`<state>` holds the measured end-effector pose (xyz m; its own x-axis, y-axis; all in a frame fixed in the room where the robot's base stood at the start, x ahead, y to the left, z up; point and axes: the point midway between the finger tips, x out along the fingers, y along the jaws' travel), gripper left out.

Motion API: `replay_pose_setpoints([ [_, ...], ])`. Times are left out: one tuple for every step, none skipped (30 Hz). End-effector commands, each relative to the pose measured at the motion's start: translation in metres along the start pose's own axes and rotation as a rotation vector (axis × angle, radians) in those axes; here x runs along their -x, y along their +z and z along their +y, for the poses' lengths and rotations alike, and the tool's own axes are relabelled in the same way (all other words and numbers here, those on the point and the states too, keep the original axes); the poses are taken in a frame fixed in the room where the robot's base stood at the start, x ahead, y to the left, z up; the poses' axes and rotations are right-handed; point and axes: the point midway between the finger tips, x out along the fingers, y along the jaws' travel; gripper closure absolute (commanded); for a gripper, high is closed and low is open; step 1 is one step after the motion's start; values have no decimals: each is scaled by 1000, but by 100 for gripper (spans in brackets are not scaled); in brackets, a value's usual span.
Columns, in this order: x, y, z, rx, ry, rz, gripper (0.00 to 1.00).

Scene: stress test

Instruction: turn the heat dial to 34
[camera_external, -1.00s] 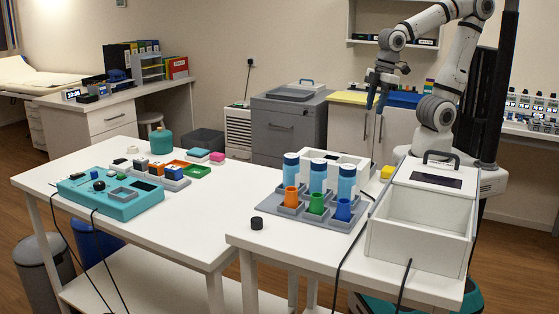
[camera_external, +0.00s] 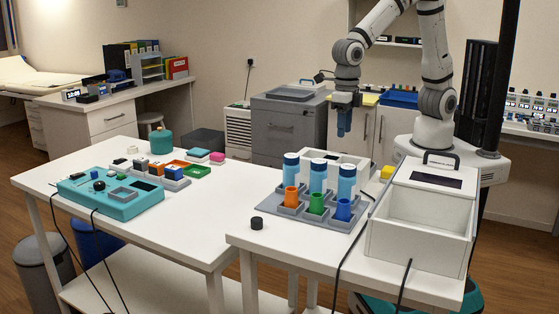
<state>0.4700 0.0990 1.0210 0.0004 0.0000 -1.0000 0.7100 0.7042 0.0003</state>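A teal device (camera_external: 130,207) lies on the left part of the white table, with a dark knob (camera_external: 99,186) and small dark displays on its top; the knob may be the heat dial, but its marks are too small to read. My gripper (camera_external: 343,132) hangs pointing down in the air behind the tube rack, far to the right of the teal device.
A black round piece (camera_external: 257,223) lies near the front edge. The middle of the white table (camera_external: 225,215) is clear.

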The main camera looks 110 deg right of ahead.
Motion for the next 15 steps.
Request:
replay_pose_setpoints([
  [-4,0,0,8,-2,1,62],
  [-7,0,0,9,-3,2,62],
  [-11,0,0,9,-4,2,62],
  [-16,0,0,8,-4,2,62],
  [-21,-1,-1,8,-5,3,62],
  [-27,-1,-1,7,-5,3,62],
  [-32,0,-1,7,-5,3,62],
  [-38,0,0,7,-5,3,62],
  [-44,-1,-1,7,-6,3,62],
  [-49,-1,-1,6,-5,3,62],
  [-53,-1,-1,6,-5,3,62],
  [-59,0,-1,6,-4,3,62],
  [-62,0,0,6,-4,2,62],
  [-65,0,0,6,-4,2,62],
  [-69,0,0,5,-3,2,62],
])
